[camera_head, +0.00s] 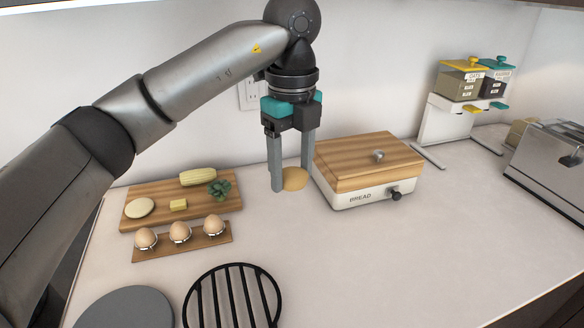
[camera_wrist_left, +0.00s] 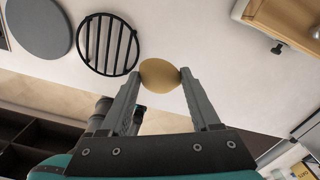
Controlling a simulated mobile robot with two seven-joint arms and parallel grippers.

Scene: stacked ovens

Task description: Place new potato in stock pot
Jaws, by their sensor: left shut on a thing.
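A small tan new potato (camera_head: 294,179) is between the fingertips of my left gripper (camera_head: 291,178), which is shut on it. The left wrist view shows the potato (camera_wrist_left: 160,75) pinched between the fingertips of my left gripper (camera_wrist_left: 159,76). In the head view the gripper points down, just left of the bread box, with the potato apparently above the counter. No stock pot shows in either view. My right gripper is not in view.
A bread box (camera_head: 368,178) stands right of the gripper. A cutting board (camera_head: 150,193) with food and an egg holder (camera_head: 184,246) with eggs lie left. A black round grate (camera_head: 232,297) and a grey disc (camera_head: 127,308) sit in front. The counter's centre right is clear; a toaster (camera_head: 549,168) stands far right.

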